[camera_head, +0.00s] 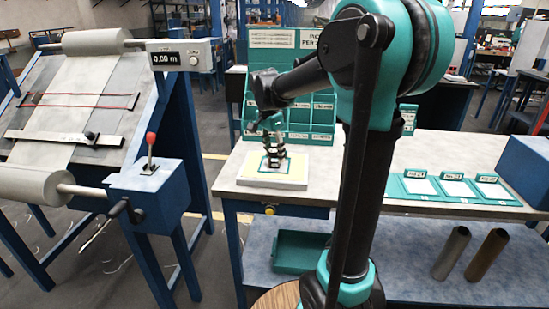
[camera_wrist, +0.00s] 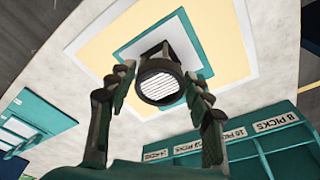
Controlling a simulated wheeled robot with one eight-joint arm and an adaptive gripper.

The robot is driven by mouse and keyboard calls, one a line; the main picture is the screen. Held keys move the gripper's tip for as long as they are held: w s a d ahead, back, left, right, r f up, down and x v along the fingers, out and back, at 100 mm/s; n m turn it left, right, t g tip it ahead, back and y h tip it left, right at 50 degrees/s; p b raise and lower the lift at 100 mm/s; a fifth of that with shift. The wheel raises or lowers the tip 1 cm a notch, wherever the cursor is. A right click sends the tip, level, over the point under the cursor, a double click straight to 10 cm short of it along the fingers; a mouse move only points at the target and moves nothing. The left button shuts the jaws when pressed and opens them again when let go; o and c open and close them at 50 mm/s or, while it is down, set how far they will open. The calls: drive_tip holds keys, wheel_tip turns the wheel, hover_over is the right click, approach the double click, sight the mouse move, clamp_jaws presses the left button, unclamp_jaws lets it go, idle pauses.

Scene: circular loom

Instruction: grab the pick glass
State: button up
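The pick glass (camera_wrist: 159,84) has a round dark rim around a pale lens with dark lines. It stands over the teal square (camera_wrist: 203,62) of a yellow and white pad in the wrist view. My gripper (camera_wrist: 159,78) is open, with one finger on each side of the lens. A small gap shows at the left fingertip; the right fingertip looks very close to the rim, and I cannot tell if it touches. In the head view my gripper (camera_head: 272,154) points down over the pad (camera_head: 262,182), and its dark fingers largely hide the pick glass.
A teal rack of labelled compartments (camera_head: 309,127) stands just behind the pad. Teal card trays (camera_head: 450,188) lie to the right on the table (camera_head: 400,150). The loom (camera_head: 90,100), with its red-knobbed lever (camera_head: 150,142), stands at left. The table between pad and trays is clear.

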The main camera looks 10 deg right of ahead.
drive_tip(key=c, duration=0.6)
drive_tip(key=shift+o, duration=0.2)
drive_tip(key=shift+r, duration=0.1)
